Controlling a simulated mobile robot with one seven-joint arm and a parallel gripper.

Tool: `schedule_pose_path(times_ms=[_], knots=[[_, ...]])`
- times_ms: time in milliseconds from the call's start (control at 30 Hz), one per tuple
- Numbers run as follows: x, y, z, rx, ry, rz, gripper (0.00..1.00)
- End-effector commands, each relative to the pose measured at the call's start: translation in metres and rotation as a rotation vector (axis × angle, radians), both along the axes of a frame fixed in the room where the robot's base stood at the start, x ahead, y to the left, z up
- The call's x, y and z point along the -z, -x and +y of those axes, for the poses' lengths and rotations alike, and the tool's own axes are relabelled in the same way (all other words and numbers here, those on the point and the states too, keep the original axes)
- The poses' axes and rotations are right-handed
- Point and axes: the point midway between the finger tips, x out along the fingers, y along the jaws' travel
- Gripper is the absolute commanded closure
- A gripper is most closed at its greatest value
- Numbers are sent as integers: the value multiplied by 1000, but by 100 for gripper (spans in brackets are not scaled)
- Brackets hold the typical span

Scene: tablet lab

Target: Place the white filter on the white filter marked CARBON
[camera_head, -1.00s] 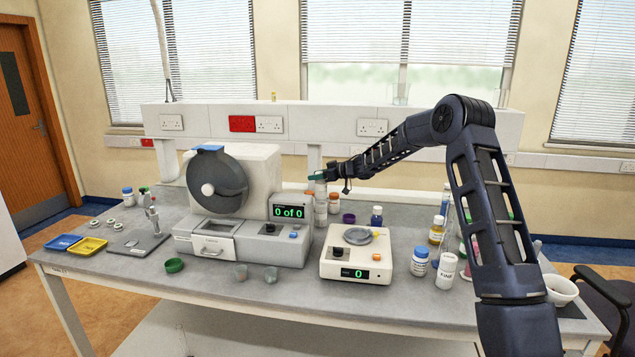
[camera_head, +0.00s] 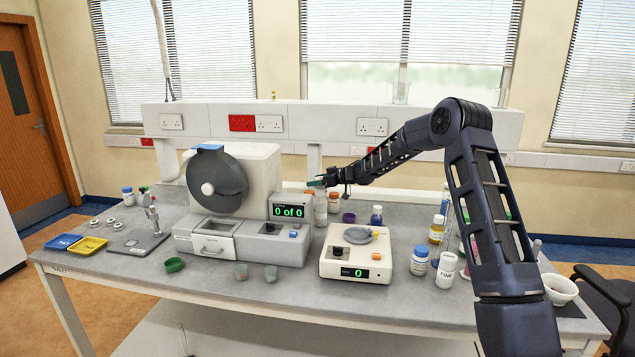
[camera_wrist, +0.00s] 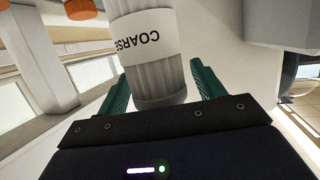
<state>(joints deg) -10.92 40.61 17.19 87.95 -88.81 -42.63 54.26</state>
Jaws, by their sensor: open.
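My gripper (camera_head: 317,183) is open behind the tablet machine, near the tops of the pale cylinders. In the wrist view, its green fingers (camera_wrist: 160,84) stand on either side of a white and grey ribbed cylinder (camera_wrist: 158,55), which reads COARSE upside down. I cannot tell whether the fingers touch it. A pale cylinder (camera_head: 320,208) stands below my gripper in the head view, its marking too small to read. No CARBON marking is legible in either view, so I cannot tell which thing is that filter.
The tablet machine (camera_head: 244,245) stands left of the cylinders and the balance (camera_head: 356,270) in front. An orange-capped bottle (camera_head: 334,203) is close on the right. Blue (camera_head: 62,243) and yellow (camera_head: 90,246) trays lie at left. Jars (camera_head: 419,261) stand right of the balance.

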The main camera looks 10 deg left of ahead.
Motion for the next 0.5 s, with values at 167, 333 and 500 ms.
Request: schedule_pose_path(times_ms=[167, 333, 500], knots=[[-6, 2, -10, 2, 0, -1, 32], [-15, 9, -38, 3, 1, -1, 32], [-25, 17, -69, 2, 0, -2, 32]])
